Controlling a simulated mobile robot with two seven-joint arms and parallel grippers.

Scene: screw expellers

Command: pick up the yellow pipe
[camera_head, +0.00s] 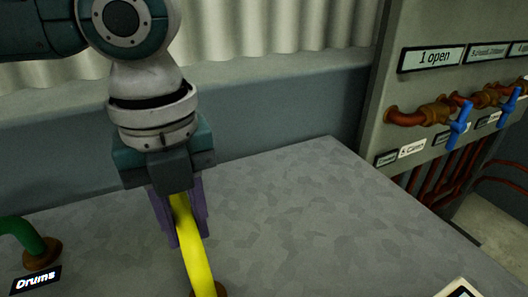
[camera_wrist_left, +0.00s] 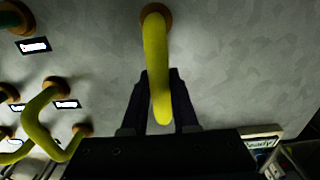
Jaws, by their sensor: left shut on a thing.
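The yellow pipe (camera_head: 196,260) runs up from the grey tabletop to my left gripper (camera_head: 179,222) in the head view. My left gripper points down with its purple fingers on either side of the pipe's upper part, shut on it. In the left wrist view, the yellow pipe (camera_wrist_left: 155,60) runs from a brown round base (camera_wrist_left: 157,14) to between the dark fingers (camera_wrist_left: 161,105). Its base is only partly visible at the bottom edge of the head view. My right gripper is in neither view.
A green pipe (camera_head: 22,236) and a "Drums" label (camera_head: 35,280) are at the left. Another bent yellow pipe (camera_wrist_left: 38,118) shows in the left wrist view. A panel with blue valves (camera_head: 460,122) stands at the right. The tabletop's middle (camera_head: 310,220) is clear.

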